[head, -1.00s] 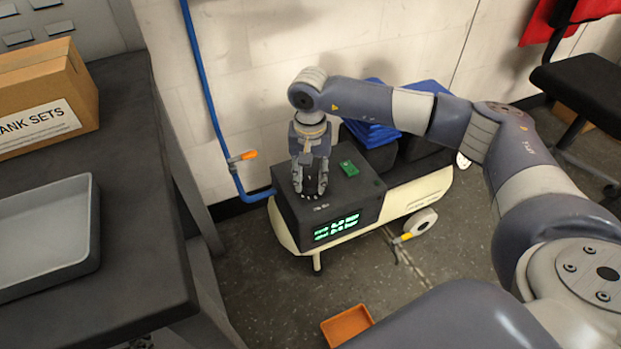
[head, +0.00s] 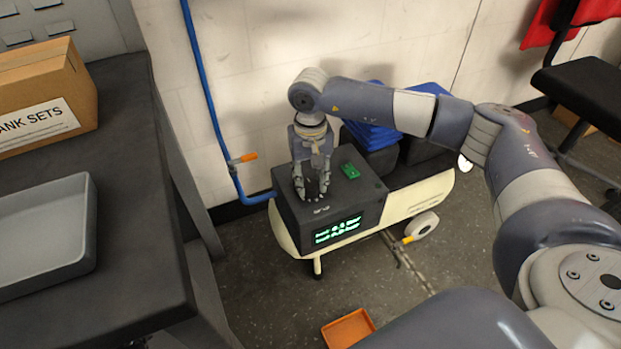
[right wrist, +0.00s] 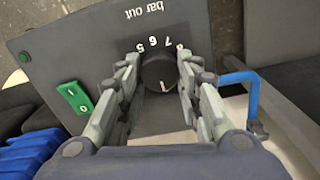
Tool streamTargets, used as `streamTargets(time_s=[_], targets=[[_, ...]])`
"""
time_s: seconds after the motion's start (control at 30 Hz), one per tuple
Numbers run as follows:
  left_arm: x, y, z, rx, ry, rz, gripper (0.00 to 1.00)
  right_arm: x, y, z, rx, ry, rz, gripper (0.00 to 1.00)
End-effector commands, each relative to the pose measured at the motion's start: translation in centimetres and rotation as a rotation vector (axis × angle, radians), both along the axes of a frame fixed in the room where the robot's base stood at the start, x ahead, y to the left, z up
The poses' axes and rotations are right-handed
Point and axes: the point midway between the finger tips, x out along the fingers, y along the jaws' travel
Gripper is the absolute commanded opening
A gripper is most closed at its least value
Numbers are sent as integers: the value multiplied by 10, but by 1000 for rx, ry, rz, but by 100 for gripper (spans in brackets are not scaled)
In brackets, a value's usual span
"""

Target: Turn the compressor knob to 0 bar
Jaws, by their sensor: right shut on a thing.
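The compressor (head: 410,205) is a cream tank with a dark control box on its left end, standing on the floor by the wall. My right gripper (head: 312,194) points down onto the top of the box. In the right wrist view its fingers are shut on the sides of the round dark knob (right wrist: 158,74). The knob's pale mark points toward the bottom of that view. The digits 5, 6 and 7 show beside it, under "bar out"; other digits are hidden.
A green rocker switch (head: 349,170) is on the box near the gripper. A blue pipe with an orange-handled valve (head: 243,157) runs down the wall. A dark bench (head: 140,250) stands left, an orange tray (head: 348,328) lies on the floor, and blue crates (head: 372,134) sit behind.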

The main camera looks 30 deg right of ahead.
Motion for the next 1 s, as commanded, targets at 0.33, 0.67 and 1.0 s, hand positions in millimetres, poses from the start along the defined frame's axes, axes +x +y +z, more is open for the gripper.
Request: streamTargets(time_s=[0.33,0.67,1.0], targets=[[0,0,0,0,1,0,0,0,0,0,0,-1,0,53],[-1,-1,0,-1,2,-2,0,1,0,15,1,-3,0,53],[-1,0,0,0,2,-1,0,1,0,86,0,-4,-1,53]])
